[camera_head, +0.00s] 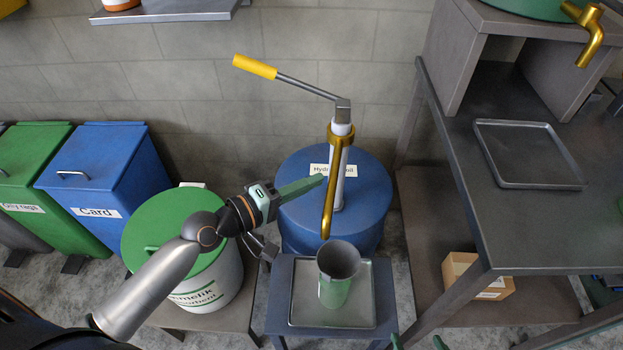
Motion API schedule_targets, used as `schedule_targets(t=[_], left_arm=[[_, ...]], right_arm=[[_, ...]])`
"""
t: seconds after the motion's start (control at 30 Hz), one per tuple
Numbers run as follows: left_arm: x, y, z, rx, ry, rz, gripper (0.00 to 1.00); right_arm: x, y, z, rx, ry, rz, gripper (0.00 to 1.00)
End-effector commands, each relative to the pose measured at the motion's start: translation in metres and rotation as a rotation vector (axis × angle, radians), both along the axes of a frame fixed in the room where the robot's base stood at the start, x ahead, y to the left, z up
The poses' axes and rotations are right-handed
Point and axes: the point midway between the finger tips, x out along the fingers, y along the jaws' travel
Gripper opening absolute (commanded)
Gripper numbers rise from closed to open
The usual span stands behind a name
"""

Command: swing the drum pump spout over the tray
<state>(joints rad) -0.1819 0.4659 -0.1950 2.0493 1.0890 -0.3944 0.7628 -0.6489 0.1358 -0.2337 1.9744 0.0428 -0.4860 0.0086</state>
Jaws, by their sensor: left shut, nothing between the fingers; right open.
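The drum pump's gold spout (329,200) hangs from a gold collar on the white pump column, which stands on the blue drum (295,215). Its lower end points toward me, just behind the funnel in the picture. A grey metal tray (303,310) lies on a small stand in front of the drum. My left gripper (318,183) is shut and empty, its tips just left of the spout; I cannot tell whether they touch it. My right gripper (418,343) is open at the bottom edge, with only its green fingertips showing.
A green container (334,293) with a dark grey funnel (338,259) stands on the tray. The yellow pump handle (255,67) reaches up left. A white absorbent bin (215,285) stands left. The workbench (500,227) at right carries another tray (487,150).

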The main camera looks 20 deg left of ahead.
Motion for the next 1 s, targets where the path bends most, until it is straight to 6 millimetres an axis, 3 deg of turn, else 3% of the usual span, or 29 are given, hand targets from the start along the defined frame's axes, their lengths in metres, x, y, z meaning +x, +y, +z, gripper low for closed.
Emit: schedule_targets(t=[0.43,0.7,1.0], left_arm=[[0.000,-0.005,-0.001,0.001,0.000,-0.001,0.00],[0.000,-0.023,0.003,-0.001,0.001,-0.001,0.00],[0.000,-0.025,-0.001,0.001,0.000,-0.001,0.00]], right_arm=[[0.002,-0.003,0.002,-0.004,-0.004,-0.005,1.00],[0.005,-0.006,0.021,-0.006,-0.022,-0.011,1.00],[-0.001,-0.010,0.009,-0.015,-0.005,-0.017,1.00]])
